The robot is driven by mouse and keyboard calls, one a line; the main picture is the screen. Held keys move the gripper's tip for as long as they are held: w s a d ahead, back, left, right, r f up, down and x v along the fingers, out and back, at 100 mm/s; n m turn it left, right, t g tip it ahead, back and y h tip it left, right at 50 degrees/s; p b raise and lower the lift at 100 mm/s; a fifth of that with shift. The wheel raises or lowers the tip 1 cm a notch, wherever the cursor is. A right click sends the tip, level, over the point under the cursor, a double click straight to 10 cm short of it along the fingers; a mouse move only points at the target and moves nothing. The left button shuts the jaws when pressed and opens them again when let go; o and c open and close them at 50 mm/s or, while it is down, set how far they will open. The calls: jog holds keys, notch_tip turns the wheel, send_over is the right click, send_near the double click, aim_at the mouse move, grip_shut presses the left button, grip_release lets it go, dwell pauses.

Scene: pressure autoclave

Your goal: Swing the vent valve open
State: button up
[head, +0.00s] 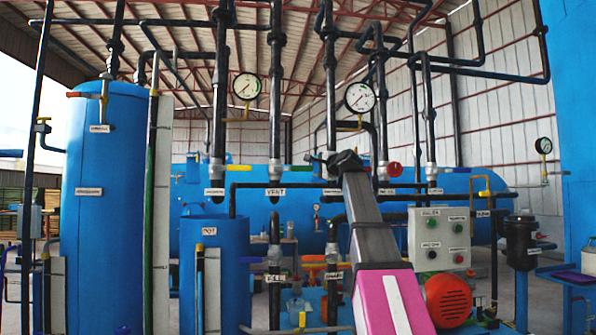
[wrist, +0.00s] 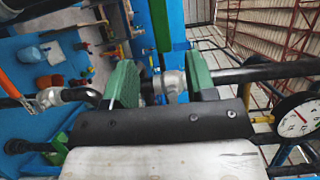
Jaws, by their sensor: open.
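The label VENT (head: 275,192) marks a dark vertical pipe with a grey valve fitting (head: 275,172) left of my arm. I cannot clearly make out its handle or how far it is turned. My gripper (head: 345,160) is at the far end of my arm, to the right of that label, in front of a neighbouring pipe; its fingertips are hidden in the head view. In the wrist view my gripper (wrist: 160,80) is open, with green pads on both sides of a grey metal fitting (wrist: 173,85). I cannot tell whether the pads touch it.
Two gauges, left (head: 247,86) and right (head: 360,97), sit among the pipes. A blue POT vessel (head: 214,270) and a tall blue tank (head: 103,210) stand at left. A control box (head: 439,238) and an orange motor (head: 448,299) are right of my arm. Pipes crowd the space.

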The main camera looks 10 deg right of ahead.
aim_at(304, 169)
jog(key=x, duration=1)
jog(key=shift+w+a, duration=0.1)
jog(key=shift+w, duration=0.3)
grip_shut()
